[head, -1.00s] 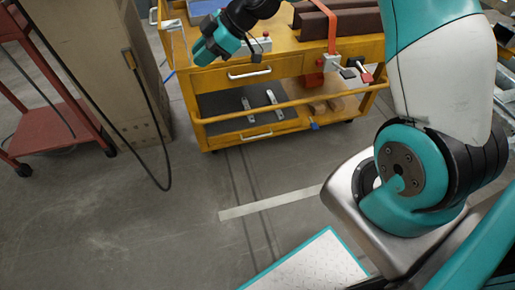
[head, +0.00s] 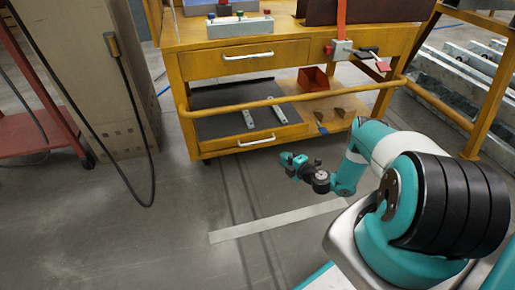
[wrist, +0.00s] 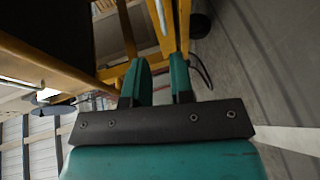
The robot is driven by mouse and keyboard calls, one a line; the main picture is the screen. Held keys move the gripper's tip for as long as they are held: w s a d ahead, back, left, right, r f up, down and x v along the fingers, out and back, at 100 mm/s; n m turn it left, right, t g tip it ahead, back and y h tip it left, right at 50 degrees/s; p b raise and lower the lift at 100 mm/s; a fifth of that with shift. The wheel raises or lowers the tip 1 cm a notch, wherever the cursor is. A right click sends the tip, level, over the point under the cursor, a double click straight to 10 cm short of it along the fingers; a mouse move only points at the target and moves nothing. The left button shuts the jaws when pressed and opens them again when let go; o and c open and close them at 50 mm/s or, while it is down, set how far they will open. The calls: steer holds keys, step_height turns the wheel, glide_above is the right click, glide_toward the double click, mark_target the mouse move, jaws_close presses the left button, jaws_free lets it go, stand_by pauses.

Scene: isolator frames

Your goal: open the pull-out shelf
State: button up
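The yellow cart (head: 174,75) stands ahead in the head view. Its low shelf front (head: 220,147) carries a white bar handle (head: 257,140), with a dark mat (head: 215,113) above it; this looks like the pull-out shelf, and it appears pushed in. A drawer (head: 215,64) with a similar handle (head: 249,56) sits higher up. My gripper (head: 287,159) is in front of the cart, low and to the right of the shelf handle, apart from it. In the wrist view my gripper (wrist: 161,68) has a gap between its teal fingers and holds nothing.
A yellow rail (head: 290,99) runs across the cart front above the shelf. Two metal brackets (head: 249,118) lie on the mat. A red bin (head: 313,78) stands to their right. A cabinet (head: 85,70) with a hanging cable is at left. The floor before the cart is clear.

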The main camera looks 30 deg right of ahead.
mark_target(258, 142)
steer(key=b+x, duration=1.7)
steer(key=shift+w+b, duration=0.1)
steer(key=shift+b, duration=0.2)
jaws_close()
